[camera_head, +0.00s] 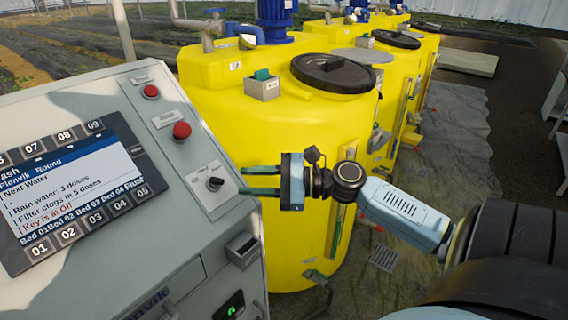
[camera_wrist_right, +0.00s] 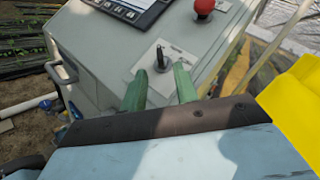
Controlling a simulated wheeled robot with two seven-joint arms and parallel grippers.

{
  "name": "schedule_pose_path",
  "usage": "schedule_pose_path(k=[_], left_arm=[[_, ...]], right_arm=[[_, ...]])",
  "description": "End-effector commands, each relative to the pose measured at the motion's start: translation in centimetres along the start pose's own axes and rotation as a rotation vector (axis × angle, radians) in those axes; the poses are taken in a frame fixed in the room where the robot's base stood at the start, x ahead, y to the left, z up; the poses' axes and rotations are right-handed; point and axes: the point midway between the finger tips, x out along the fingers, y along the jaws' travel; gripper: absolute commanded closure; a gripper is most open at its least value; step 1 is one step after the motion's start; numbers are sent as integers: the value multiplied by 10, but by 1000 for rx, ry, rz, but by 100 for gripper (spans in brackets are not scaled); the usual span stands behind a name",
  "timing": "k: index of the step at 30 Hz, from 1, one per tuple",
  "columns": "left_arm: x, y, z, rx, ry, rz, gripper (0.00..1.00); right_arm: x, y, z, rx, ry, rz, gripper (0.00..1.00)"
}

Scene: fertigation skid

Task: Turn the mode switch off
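The mode switch (camera_head: 214,183) is a small black knob on a light plate on the sloping face of the grey control panel (camera_head: 185,235). My right gripper (camera_head: 241,180) is just to its right, its two green fingers pointing at the panel, apart and empty. In the right wrist view, the switch (camera_wrist_right: 161,57) stands just beyond and between the fingertips (camera_wrist_right: 160,78); I see no contact. The display (camera_head: 75,190) has a line reading "Key is at Off". My left gripper is not in view.
Two red buttons (camera_head: 181,130) (camera_head: 150,91) sit on the panel above the switch. A grey box-like fitting (camera_head: 243,248) is below it. A large yellow tank (camera_head: 300,130) stands close behind my right gripper, with more tanks beyond.

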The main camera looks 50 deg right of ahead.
Motion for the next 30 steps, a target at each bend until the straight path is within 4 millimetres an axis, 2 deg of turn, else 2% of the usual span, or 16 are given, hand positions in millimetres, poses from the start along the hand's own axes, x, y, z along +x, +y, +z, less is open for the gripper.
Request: schedule_pose_path(k=[6,12,18,30], left_arm=[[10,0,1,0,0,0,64],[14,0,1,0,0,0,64],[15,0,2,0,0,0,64],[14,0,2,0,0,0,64]], right_arm=[[-40,2,-2,3,2,-1,70],[-64,1,-1,2,0,0,70],[-72,0,0,-1,-1,0,70],[-72,0,0,0,-1,1,70]])
